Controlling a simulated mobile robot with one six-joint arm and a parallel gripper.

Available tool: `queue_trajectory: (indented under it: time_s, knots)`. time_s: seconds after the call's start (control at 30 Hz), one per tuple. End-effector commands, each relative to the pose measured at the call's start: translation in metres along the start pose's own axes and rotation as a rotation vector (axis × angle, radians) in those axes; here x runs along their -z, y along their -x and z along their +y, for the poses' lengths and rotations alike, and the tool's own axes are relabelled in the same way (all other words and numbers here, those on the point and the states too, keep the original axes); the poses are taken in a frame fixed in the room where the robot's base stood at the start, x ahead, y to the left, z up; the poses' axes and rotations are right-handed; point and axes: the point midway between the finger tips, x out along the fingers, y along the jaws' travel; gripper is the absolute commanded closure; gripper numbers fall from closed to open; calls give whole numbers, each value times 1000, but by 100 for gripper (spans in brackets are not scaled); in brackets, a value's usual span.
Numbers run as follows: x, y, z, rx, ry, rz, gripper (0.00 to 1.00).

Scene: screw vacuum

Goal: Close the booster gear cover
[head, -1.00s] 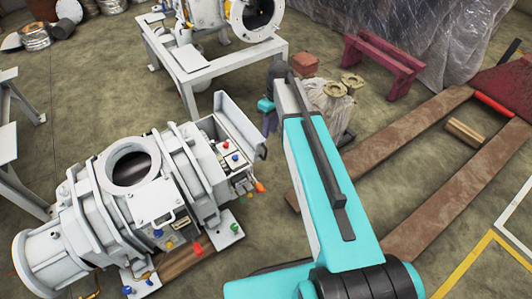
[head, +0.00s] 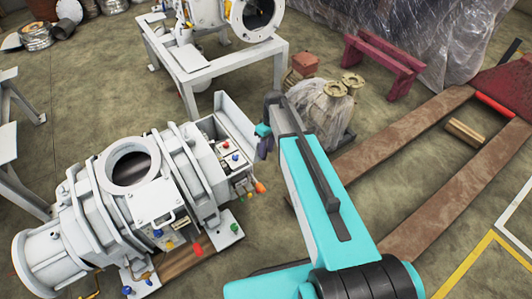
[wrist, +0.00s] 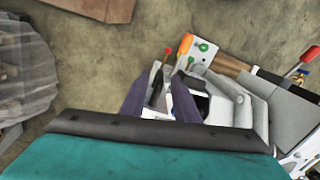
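The white-grey screw vacuum pump (head: 90,205) lies at the left in the head view. At its right end a flat panel, which looks like the booster gear cover (head: 236,122), stands raised beside an open compartment (head: 228,150) with small coloured parts inside. My gripper (head: 264,148) is just right of this panel's edge, pointing down; I cannot tell whether they touch. In the wrist view, the two dark purple fingers of my gripper (wrist: 162,82) are apart. Pale and dark parts of the pump end show between and right of them. My gripper body hides part of the pump.
A second white machine on a metal stand (head: 215,50) is behind. A wrapped object with brass flanges (head: 325,105) stands right of my arm. A maroon bench (head: 383,60) and brown beams (head: 410,150) lie at the right. An orange-handled part (wrist: 185,45) sticks out near my fingers.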

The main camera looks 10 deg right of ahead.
Motion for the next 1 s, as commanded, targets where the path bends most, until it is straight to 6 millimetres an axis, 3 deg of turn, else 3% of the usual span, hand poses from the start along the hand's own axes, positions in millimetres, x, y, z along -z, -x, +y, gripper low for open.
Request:
queue_trajectory:
  time_s: [0.23,0.6,0.8,1.0]
  knots:
    - [0,-20,0,0,0,0,72]
    - [0,-23,0,0,0,0,72]
    - [0,-23,0,0,0,0,100]
    - [0,-23,0,0,1,0,100]
